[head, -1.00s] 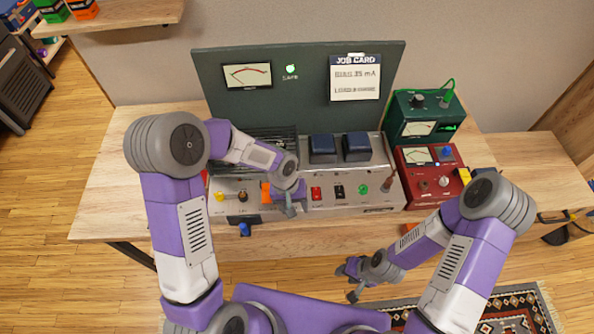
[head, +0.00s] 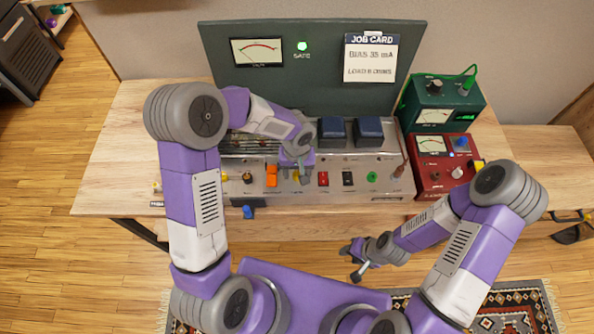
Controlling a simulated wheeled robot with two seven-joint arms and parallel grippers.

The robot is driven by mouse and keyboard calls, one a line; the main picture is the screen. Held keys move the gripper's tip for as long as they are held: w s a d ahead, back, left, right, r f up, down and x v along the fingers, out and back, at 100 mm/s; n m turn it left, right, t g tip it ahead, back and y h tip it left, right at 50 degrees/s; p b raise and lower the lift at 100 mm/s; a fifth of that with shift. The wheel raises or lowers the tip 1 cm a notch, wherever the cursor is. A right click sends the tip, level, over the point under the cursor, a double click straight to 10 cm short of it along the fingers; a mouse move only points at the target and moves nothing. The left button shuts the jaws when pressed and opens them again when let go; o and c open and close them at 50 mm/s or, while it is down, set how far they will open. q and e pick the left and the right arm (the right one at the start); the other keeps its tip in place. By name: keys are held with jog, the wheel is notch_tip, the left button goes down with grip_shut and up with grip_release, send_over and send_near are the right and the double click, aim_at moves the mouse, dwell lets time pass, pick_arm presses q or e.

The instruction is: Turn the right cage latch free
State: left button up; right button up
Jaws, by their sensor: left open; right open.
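The amp chassis (head: 330,190) stands on the bench with a dark slatted cage (head: 250,147) on its left part. A small yellow piece (head: 296,175), seemingly the right cage latch, shows on the front panel at the cage's right, partly covered by my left gripper. My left gripper (head: 297,172) is open, just over or against that piece; contact cannot be told. Another yellow piece (head: 223,177) sits at the panel's left, partly hidden by my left arm. My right gripper (head: 352,262) is open and empty, in front of the bench.
An orange piece (head: 271,175) and a red switch (head: 323,179) flank the latch area. Two blue-topped blocks (head: 368,131) stand behind. Red (head: 445,165) and green (head: 440,110) meter boxes stand at right. The bench left (head: 115,150) is largely clear.

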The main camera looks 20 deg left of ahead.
pick_arm(q)
jog(key=c, duration=1.1)
jog(key=shift+o, duration=0.2)
jog(key=shift+m, duration=0.4)
jog(key=m, duration=0.3)
jog(key=shift+m, duration=0.4)
jog(key=m, duration=0.4)
jog(key=shift+r+m, duration=0.1)
jog(key=shift+m, duration=0.2)
jog(key=m+p, duration=0.1)
jog(key=m, duration=0.3)
jog(key=m+p, duration=0.1)
jog(key=m, duration=0.3)
jog(key=shift+m, duration=0.3)
